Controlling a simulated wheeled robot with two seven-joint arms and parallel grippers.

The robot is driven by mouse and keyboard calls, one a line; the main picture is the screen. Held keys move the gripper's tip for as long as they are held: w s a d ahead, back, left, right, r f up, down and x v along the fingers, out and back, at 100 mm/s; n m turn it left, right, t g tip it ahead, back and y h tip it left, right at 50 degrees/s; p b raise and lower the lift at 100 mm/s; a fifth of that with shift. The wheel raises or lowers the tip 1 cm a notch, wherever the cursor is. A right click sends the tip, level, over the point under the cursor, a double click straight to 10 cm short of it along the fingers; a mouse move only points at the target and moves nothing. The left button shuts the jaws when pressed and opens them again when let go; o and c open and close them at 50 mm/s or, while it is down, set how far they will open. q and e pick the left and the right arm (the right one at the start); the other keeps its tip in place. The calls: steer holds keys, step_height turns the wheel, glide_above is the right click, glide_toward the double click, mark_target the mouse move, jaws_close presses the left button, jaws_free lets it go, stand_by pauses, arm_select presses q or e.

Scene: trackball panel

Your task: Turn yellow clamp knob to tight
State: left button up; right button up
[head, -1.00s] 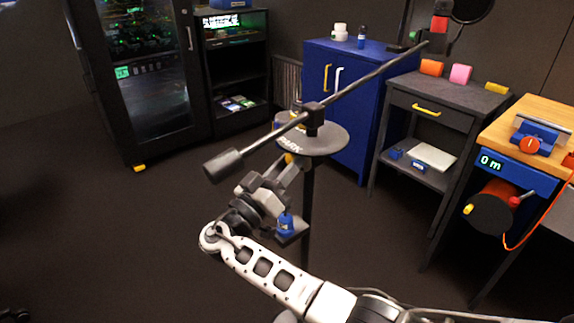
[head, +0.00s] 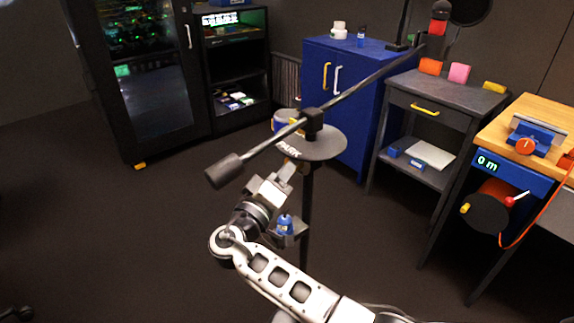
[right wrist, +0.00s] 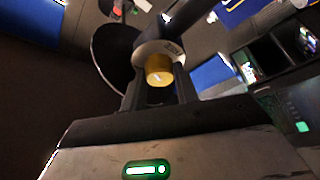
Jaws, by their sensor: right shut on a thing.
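The yellow clamp knob (right wrist: 158,76) shows in the right wrist view, on a pale collar under the stand's clamp, between my fingers. My right gripper (right wrist: 160,98) is shut on it, one finger on each side. In the head view my right gripper (head: 286,166) reaches up to the near rim of the round grey disc (head: 318,147) marked PARK, and the knob is mostly hidden there. A dark boom (head: 352,91) runs slantwise through a clamp block (head: 312,121) above the disc, with a cylindrical weight (head: 224,170) at its lower left end. My left gripper is out of view.
A blue cabinet (head: 345,85) stands behind the stand. A grey side table (head: 445,98) with coloured blocks and a wooden bench (head: 540,112) with a blue vise are at the right. A dark glass-door cabinet (head: 150,90) is at the back left.

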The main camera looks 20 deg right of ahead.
steer(key=shift+r+n, duration=0.1)
steer(key=shift+n, duration=0.5)
steer(key=o, duration=1)
